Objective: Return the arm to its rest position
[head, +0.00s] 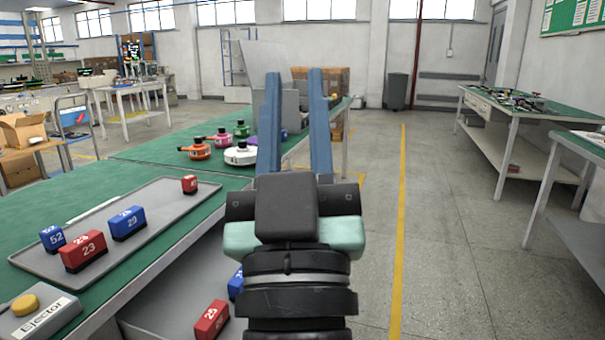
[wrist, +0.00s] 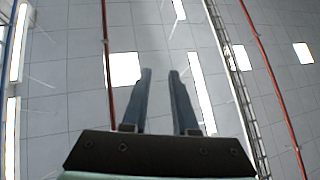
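My gripper (head: 294,75) is raised in the middle of the head view, beside the right edge of the green-topped table. Its two long blue fingers stand apart with nothing held between them. In the wrist view my gripper (wrist: 160,72) shows the same gap between the fingers. That view looks at the ceiling panels and lights, so the gripper points upward. My dark wrist and arm links fill the lower middle of the head view and hide part of the table edge.
The green table (head: 150,151) at left carries a grey tray (head: 160,195) with red and blue numbered blocks, an Ejector box (head: 50,318) and several coloured motors (head: 241,154). A lower bin (head: 170,305) holds more blocks. The floor (head: 450,230) at right is clear before another workbench (head: 520,115).

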